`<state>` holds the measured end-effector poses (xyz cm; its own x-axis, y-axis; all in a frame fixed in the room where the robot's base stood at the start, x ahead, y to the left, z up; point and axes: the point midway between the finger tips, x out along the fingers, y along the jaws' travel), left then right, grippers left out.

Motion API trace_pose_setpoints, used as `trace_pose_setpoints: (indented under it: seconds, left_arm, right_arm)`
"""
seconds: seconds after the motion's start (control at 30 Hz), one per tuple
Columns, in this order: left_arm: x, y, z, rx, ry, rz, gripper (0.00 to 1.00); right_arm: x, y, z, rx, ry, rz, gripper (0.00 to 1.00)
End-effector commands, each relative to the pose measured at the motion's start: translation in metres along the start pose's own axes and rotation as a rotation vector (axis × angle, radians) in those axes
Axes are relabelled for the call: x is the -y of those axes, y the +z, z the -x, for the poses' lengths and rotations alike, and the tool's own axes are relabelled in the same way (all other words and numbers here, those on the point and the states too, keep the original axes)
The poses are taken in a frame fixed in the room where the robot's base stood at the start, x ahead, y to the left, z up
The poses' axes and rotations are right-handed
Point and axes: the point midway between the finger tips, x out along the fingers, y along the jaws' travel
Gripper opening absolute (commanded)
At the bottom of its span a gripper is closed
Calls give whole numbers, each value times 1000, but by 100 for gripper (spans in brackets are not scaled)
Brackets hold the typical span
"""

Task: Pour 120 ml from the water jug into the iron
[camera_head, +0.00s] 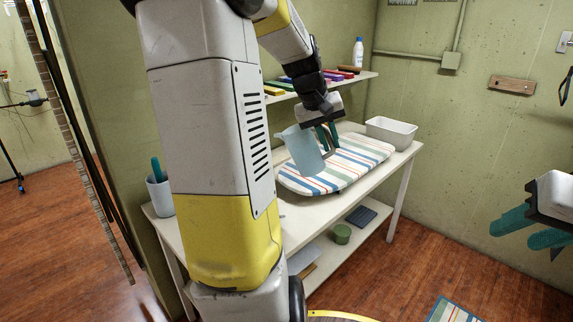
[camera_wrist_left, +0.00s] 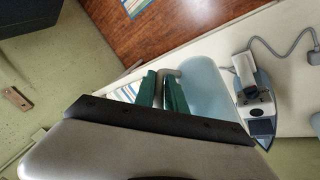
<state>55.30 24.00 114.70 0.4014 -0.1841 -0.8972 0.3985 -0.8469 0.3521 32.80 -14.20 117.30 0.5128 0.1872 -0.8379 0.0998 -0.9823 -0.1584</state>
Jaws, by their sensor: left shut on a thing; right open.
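The translucent light-blue water jug (camera_head: 303,152) is in my left gripper (camera_head: 328,136), whose green fingers are shut on its handle. In the head view the jug leans a little and overlaps the striped ironing pad, apparently above the table. The left wrist view shows the jug (camera_wrist_left: 203,88), its grey handle and the fingers (camera_wrist_left: 165,90). The iron (camera_wrist_left: 253,100), grey and dark with a cord, lies on the white tabletop just right of the jug there. My arm probably hides the iron in the head view. The water level is unclear. My right gripper (camera_head: 530,228) is open and empty at the right edge.
The white table (camera_head: 375,182) carries the striped ironing pad (camera_head: 355,160), a white bin (camera_head: 391,132) and a cup (camera_head: 160,195) at left. A shelf (camera_head: 350,82) above holds coloured items and a bottle (camera_head: 358,52). A green bowl (camera_head: 342,233) sits on the lower shelf.

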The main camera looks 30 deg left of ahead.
Motion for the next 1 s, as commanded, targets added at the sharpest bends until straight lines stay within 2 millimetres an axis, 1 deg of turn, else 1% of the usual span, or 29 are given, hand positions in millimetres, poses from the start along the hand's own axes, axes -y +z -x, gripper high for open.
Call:
trace_pose_setpoints:
  seconds: [0.1, 0.37, 0.6, 0.87, 1.0]
  left_arm:
    - [5, -3, 1, 5, 33, 15, 0]
    - [10, -4, 2, 12, 69, 29, 0]
    - [20, -7, 3, 27, 128, 52, 0]
    - [25, -8, 3, 33, 157, 64, 0]
    - [32, -10, 3, 44, 189, 77, 0]
  right_arm:
    - [0, 0, 0, 0, 0, 0, 44]
    - [0, 0, 0, 0, 0, 0, 44]
    - [0, 0, 0, 0, 0, 0, 44]
    - [0, 0, 0, 0, 0, 0, 44]
    - [0, 0, 0, 0, 0, 0, 44]
